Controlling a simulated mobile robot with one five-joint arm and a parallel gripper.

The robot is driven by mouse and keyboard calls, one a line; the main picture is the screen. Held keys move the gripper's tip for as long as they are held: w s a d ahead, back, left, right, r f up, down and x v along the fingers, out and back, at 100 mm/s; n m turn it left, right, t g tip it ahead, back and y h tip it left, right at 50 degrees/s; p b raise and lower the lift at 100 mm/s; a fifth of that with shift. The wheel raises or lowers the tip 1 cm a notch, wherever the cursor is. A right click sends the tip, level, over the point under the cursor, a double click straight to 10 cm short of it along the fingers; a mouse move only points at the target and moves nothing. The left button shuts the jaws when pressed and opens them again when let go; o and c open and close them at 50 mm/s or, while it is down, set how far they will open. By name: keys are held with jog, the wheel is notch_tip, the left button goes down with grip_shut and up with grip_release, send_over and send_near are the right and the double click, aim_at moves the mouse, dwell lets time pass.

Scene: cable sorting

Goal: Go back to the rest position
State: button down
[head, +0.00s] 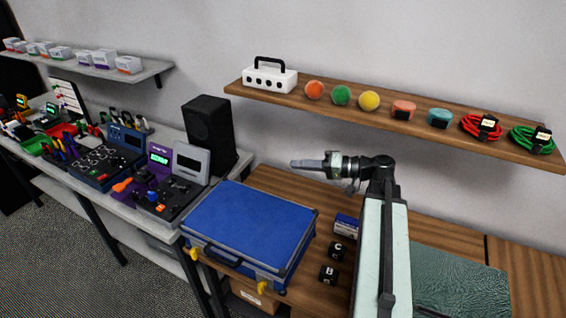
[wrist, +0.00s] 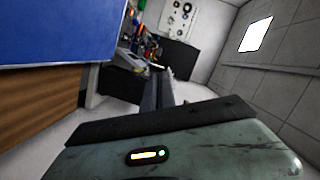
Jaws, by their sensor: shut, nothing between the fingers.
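My gripper (head: 308,163) is shut and empty in the head view. It points left, raised above the wooden table and above the back right corner of a blue case (head: 247,222). The case lies closed on the table, with a handle and yellow latches on its front. In the wrist view my shut gripper (wrist: 168,78) reaches away towards the room, and a blue surface (wrist: 60,35) fills the upper left. My arm covers part of the table in the head view.
Black cubes (head: 328,274) and a small blue-and-white box (head: 346,225) stand between the case and my arm. A wooden shelf (head: 400,118) with coloured balls and coiled cables hangs behind my gripper. A black speaker (head: 209,130) and an equipment bench (head: 150,225) are at left.

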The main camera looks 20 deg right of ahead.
jog(key=shift+s+d, duration=0.25)
jog(key=shift+d, duration=0.05)
